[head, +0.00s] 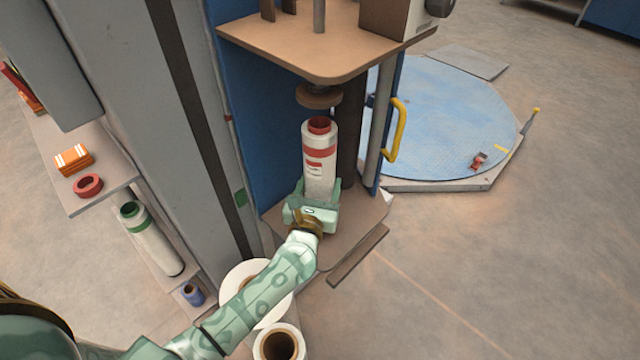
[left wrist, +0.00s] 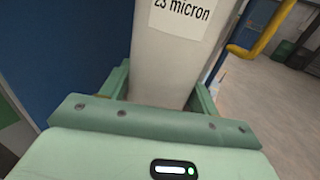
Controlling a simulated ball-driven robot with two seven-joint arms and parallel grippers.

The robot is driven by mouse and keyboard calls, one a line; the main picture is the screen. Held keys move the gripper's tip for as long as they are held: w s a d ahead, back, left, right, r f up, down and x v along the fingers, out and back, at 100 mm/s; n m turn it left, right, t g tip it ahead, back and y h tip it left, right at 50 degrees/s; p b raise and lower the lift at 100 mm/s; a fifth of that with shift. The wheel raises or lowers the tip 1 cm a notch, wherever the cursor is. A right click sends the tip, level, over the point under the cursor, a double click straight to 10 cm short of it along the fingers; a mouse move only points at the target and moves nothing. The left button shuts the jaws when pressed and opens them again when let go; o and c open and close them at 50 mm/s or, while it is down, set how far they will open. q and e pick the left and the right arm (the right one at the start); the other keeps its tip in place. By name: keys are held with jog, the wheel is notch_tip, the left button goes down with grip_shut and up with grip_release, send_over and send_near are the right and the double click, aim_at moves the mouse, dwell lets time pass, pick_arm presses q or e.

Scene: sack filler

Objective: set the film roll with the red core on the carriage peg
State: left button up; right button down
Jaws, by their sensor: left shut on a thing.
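The film roll with the red core (head: 319,160) stands upright in the middle of the head view, white with red bands. My left gripper (head: 318,190) is shut around its lower part. In the left wrist view the roll (left wrist: 163,62) shows a "23 micron" label between the two fingers of my left gripper (left wrist: 160,95). The roll is over or on the brown lower plate of the carriage (head: 372,208); its bottom end and the peg are hidden behind my gripper. A round brown disc (head: 318,97) hangs above the roll's top, apart from it. My right gripper is not in view.
A brown upper plate (head: 300,50) overhangs the roll. A yellow handle (head: 397,130) is at the right, beside the blue turntable (head: 440,115). Another white roll (head: 279,344) is at the bottom.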

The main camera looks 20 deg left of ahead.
pick_arm(q)
jog(key=shift+f, duration=0.25)
jog(key=shift+f+b, duration=0.35)
jog(key=shift+b, duration=0.15)
jog(key=o, duration=1.5)
jog(key=shift+r, duration=0.1)
jog(key=shift+o, duration=0.4)
jog(key=shift+s, duration=0.1)
jog(key=p+v, duration=0.2)
jog(key=v, duration=1.4)
jog(key=shift+s, duration=0.1)
